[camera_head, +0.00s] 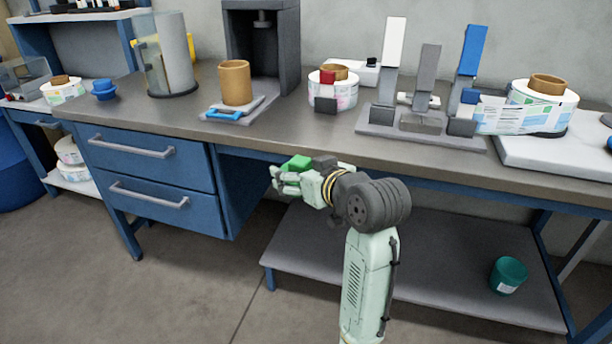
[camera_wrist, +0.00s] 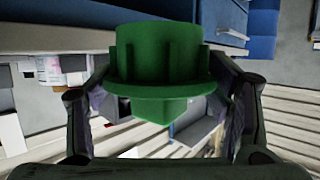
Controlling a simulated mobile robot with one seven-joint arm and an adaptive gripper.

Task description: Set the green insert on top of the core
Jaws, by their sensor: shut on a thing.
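My gripper (camera_head: 284,179) is shut on the green insert (camera_head: 299,163), in front of the bench and below its top edge. In the wrist view the insert (camera_wrist: 162,62) sits between the two fingers; it has a round ribbed body, a wider flange and a narrower end toward me. A brown cardboard core (camera_head: 235,83) stands upright on a small grey base with a blue handle, in front of a dark grey press-like frame. The insert is apart from the core, lower and to its right. Other brown cores sit inside label reels, so I cannot tell for certain which core is meant.
The workbench edge (camera_head: 330,154) lies between my gripper and the core. A clear-sided cylinder (camera_head: 165,55) stands left of the core. A label reel (camera_head: 342,93) and a stand with three upright levers (camera_head: 418,132) are to the right. Blue drawers (camera_head: 150,155) are below left.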

